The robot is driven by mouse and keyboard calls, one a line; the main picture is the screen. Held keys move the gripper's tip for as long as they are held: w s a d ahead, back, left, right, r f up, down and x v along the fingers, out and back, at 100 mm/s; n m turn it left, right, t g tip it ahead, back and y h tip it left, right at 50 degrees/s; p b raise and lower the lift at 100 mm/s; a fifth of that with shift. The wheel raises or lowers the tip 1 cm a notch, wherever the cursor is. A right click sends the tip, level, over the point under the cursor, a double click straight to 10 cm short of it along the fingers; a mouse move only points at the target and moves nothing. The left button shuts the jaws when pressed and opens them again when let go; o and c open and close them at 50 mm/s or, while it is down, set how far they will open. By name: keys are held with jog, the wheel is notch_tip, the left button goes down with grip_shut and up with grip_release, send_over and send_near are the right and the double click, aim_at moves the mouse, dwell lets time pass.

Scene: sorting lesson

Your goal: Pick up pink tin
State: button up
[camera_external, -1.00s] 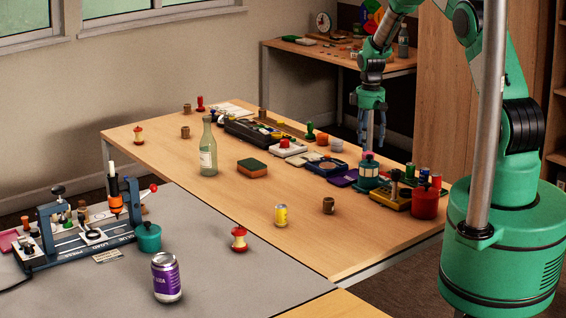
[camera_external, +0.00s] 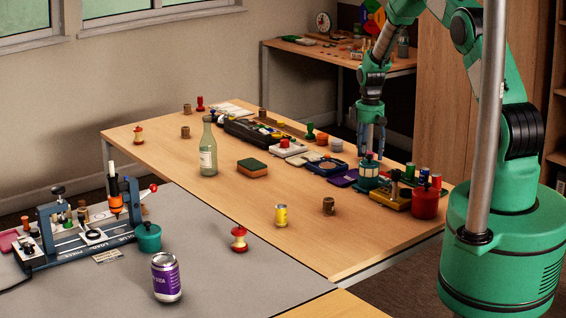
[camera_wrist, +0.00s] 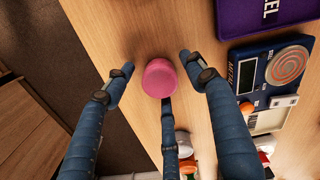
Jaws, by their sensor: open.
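The pink tin (camera_wrist: 159,80) is a small round tin on the wooden table, seen from above in the wrist view. My gripper (camera_wrist: 156,63) is open, with one blue finger to the left of the tin, one to the right and a third just below it in the picture. The tin lies between the fingertips, and I see no firm hold on it. In the external view my gripper (camera_external: 370,148) points down at the table's far right edge, behind a teal pot that hides most of that spot.
The table edge is close on the left in the wrist view.

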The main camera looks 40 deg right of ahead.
jog(key=shift+c, duration=0.2)
jog(key=c, duration=1.2)
jog(key=shift+o, duration=0.2)
jog(key=shift+r, duration=0.1)
jog(key=shift+r+p, duration=0.35)
jog(key=shift+r, duration=0.55)
jog(key=shift+s+a+r, duration=0.1)
jog(key=shift+s+r, duration=0.15)
jog(key=shift+r, duration=0.7)
jog(key=s+a+p, duration=0.1)
jog(key=s, duration=0.4)
jog(key=s+a, duration=0.2)
jog(key=s, duration=0.2)
jog(key=s+a+r+p, duration=0.1)
jog(key=s+a, duration=0.1)
jog(key=s, duration=0.3)
jog(key=shift+s+p, duration=0.3)
jog(key=shift+s, duration=0.05)
